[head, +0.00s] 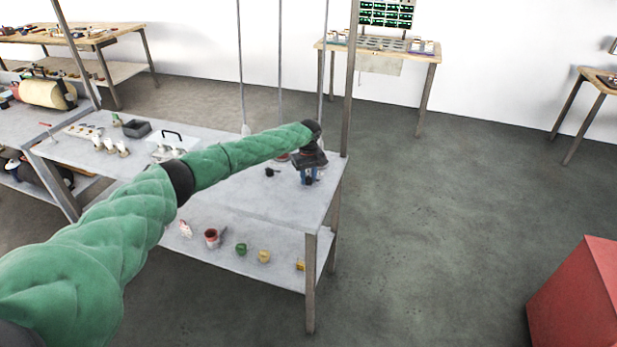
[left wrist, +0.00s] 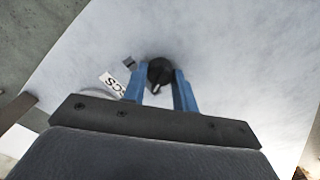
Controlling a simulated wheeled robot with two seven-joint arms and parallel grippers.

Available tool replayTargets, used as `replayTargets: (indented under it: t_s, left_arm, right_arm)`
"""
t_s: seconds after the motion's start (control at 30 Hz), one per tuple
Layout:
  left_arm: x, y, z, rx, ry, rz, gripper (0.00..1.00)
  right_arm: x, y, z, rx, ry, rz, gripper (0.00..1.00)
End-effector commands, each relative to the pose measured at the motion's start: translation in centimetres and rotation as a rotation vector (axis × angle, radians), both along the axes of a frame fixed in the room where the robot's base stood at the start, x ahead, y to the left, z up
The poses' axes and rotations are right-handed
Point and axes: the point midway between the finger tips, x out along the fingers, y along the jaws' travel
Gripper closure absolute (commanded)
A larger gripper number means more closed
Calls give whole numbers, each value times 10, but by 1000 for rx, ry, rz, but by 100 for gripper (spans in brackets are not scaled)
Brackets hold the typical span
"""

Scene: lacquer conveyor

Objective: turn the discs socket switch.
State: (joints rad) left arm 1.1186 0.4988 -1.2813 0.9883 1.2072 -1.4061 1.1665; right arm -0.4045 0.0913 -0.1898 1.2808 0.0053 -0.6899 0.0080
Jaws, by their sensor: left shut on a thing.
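My left gripper (head: 309,179) reaches down over the right end of the grey table. In the left wrist view its two blue fingers (left wrist: 160,82) are closed around a round black knob (left wrist: 160,70), which appears to be the discs socket switch. A white label (left wrist: 112,85) with the letters "SCS" showing lies beside the fingers; the rest of its text is hidden. In the head view the gripper covers the knob. My right gripper is in neither view.
The grey table (head: 255,198) has a small black item (head: 271,171) left of the gripper. A dark tray (head: 136,129) and a clear case with a black handle (head: 172,142) stand farther left. Thin vertical rods rise behind the table. A red box (head: 580,300) stands at the lower right.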

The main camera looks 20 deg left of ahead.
Motion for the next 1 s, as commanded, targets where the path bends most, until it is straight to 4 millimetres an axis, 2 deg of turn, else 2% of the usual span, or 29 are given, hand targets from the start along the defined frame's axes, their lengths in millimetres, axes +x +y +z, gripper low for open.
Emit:
replayTargets:
  t_s: [0.27,1.0]
  left_arm:
    - [0,-1,0,-2,1,-177,95]
    - [0,-1,0,-2,0,-831,95]
  right_arm:
    - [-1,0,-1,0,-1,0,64]
    - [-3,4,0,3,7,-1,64]
